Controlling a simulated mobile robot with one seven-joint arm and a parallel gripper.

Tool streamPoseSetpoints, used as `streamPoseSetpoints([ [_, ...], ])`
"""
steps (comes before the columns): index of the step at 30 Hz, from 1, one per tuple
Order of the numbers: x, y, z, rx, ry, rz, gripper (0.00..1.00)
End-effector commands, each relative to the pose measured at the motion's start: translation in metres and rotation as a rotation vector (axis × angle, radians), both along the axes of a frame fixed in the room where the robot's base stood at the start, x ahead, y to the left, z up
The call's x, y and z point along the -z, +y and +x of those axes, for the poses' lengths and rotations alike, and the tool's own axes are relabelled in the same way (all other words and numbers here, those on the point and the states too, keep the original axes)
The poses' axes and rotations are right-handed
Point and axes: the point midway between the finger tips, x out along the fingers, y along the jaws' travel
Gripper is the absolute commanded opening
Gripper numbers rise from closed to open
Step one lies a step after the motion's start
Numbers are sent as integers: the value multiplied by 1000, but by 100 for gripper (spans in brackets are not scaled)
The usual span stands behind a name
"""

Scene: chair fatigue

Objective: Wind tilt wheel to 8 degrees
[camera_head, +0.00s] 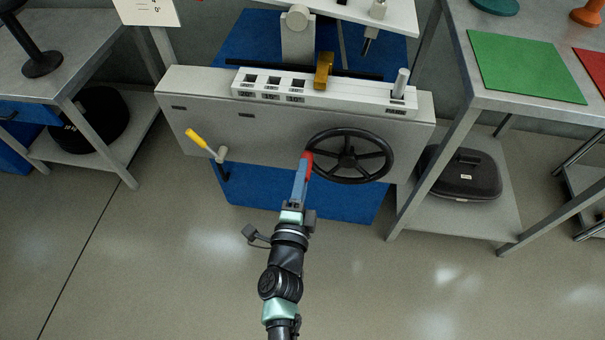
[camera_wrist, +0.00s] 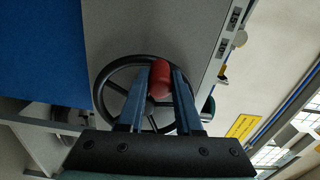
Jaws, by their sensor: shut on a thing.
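The tilt wheel (camera_head: 349,156) is a black spoked handwheel on the front of the grey machine housing (camera_head: 270,146). A red knob (camera_head: 308,156) sits on the wheel's left rim in the head view. My gripper (camera_head: 304,170) reaches up to it from below, its blue fingers closed around the knob. In the wrist view the red knob (camera_wrist: 160,80) lies between the two fingertips (camera_wrist: 161,75), with the black wheel (camera_wrist: 110,92) behind. The fingers hide part of the knob and rim.
A yellow-handled crank (camera_head: 198,139) sticks out of the housing left of the wheel. A white block with labelled slots and a brass piece (camera_head: 323,70) tops the housing. Tables stand at both sides, the right one with a green mat (camera_head: 525,66). The floor in front is clear.

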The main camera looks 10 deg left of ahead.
Motion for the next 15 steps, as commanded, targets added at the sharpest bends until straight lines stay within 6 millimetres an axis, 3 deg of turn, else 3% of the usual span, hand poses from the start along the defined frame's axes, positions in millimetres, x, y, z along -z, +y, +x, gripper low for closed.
streamPoseSetpoints([
  [2, -1, -1, 0, 2, -2, -1, 0],
  [3, -1, -1, 0, 2, -2, -1, 37],
  [7, -1, -1, 0, 2, -2, -1, 61],
  [15, 0, 0, 0, 1, -1, -2, 64],
])
